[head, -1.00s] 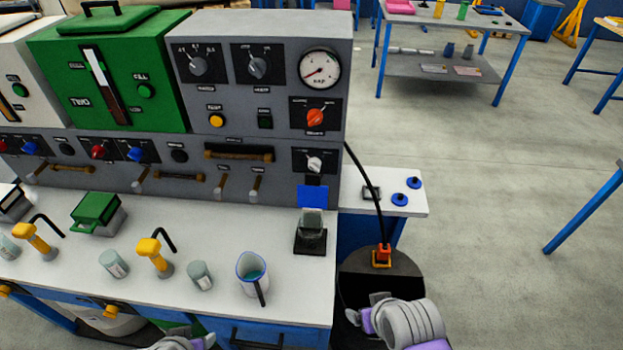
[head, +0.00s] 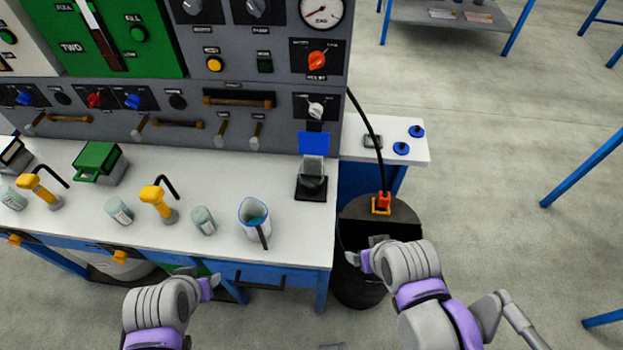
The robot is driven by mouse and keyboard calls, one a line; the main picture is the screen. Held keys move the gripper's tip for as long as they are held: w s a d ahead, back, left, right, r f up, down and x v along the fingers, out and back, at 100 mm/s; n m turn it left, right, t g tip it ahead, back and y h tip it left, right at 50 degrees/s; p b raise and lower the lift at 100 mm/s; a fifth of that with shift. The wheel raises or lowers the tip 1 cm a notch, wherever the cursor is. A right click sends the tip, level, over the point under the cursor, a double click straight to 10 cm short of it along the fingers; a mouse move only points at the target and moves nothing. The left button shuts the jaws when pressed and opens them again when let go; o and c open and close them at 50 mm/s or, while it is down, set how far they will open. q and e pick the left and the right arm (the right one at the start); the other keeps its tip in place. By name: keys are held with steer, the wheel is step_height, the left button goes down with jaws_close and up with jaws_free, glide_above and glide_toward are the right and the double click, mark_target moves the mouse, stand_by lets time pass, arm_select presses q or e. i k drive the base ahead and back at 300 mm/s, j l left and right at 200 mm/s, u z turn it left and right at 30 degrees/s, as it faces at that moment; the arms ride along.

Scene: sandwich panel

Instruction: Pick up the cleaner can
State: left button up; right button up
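Several small grey-green cans with labels stand on the white bench top, among them one left of centre (head: 119,211) and one beside the blue-rimmed jug (head: 203,221). I cannot tell which, if any, is the cleaner can. My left gripper (head: 211,286) is in front of the bench, at lower left, apart from the cans.
The jug (head: 253,215), yellow-topped dispensers (head: 157,201) and a green box (head: 98,160) stand on the bench top (head: 285,170). A dark round bin (head: 360,292) stands at its right end. A control panel rises behind. Floor at right is mostly clear.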

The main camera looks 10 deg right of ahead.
mark_target(250, 208)
steer(key=z, duration=0.4)
steer(key=j+z, duration=0.15)
steer(key=z, duration=0.25)
steer(key=k+z, duration=0.1)
steer(key=z, duration=0.7)
steer(key=k+j, duration=0.2)
steer(key=k, duration=0.3)
